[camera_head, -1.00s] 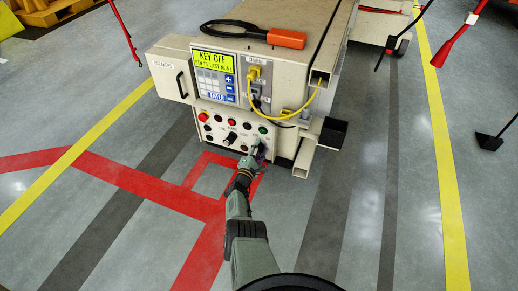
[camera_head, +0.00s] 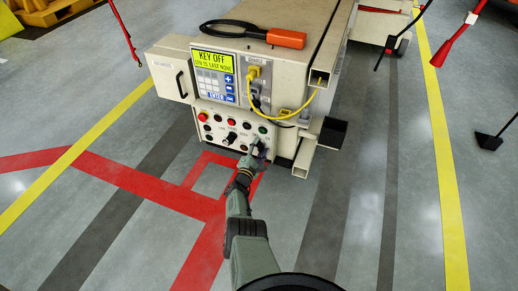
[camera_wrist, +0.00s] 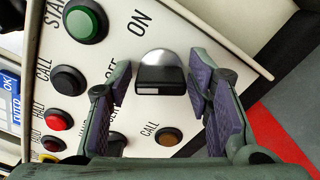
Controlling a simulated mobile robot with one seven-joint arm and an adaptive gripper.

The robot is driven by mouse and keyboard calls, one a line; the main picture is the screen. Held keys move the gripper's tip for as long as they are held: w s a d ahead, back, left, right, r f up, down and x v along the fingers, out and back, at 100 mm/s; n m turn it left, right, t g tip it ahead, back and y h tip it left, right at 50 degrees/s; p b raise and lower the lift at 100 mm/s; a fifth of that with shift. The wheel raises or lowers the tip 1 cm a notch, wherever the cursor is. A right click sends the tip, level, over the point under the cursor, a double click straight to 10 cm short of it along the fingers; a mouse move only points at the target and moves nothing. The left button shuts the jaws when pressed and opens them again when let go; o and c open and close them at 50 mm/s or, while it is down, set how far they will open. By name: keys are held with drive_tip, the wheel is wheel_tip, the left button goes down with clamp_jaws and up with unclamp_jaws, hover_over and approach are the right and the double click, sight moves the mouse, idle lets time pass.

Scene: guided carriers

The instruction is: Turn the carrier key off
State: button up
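The carrier key switch (camera_wrist: 160,78), a dark flat handle on a silvery round base, sits on the white control panel between the ON label and the partly hidden OFF label. My gripper (camera_wrist: 159,82) is open, with one padded finger on each side of the key and a visible gap to each. In the head view my gripper (camera_head: 257,150) is at the right end of the carrier's lower panel (camera_head: 214,140) and hides the key there.
A green button (camera_wrist: 87,23), a black button (camera_wrist: 69,80), a red button (camera_wrist: 59,119) and an amber CALL button (camera_wrist: 168,136) lie near my fingers. A yellow cable (camera_head: 300,110) loops down the carrier's front right. The floor in front is clear.

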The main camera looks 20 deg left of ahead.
drive_tip(key=shift+o, duration=0.7)
